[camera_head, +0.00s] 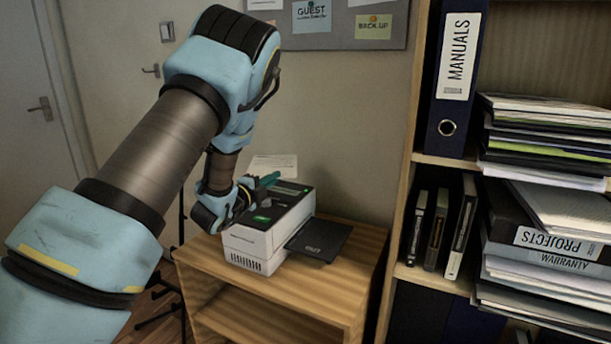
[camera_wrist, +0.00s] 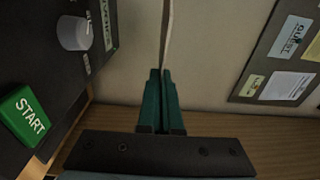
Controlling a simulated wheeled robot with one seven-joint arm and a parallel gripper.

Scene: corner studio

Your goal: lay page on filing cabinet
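The page (camera_head: 274,166) is a pale sheet standing behind the printer in the head view. In the wrist view the page (camera_wrist: 167,36) is seen almost edge-on, as a thin pale strip rising from between my fingertips. My gripper (camera_head: 268,180), with teal fingers, is just above the back of the printer. In the wrist view my gripper (camera_wrist: 160,73) has its fingers close together on the page's edge. I cannot make out a filing cabinet in either view.
A white and black printer (camera_head: 258,238) with an OUT tray (camera_head: 319,240) stands on a wooden stand (camera_head: 340,287). Its green START button (camera_wrist: 25,115) is near my gripper. A full bookshelf (camera_head: 405,160) is at right, a notice board (camera_head: 345,40) on the wall behind.

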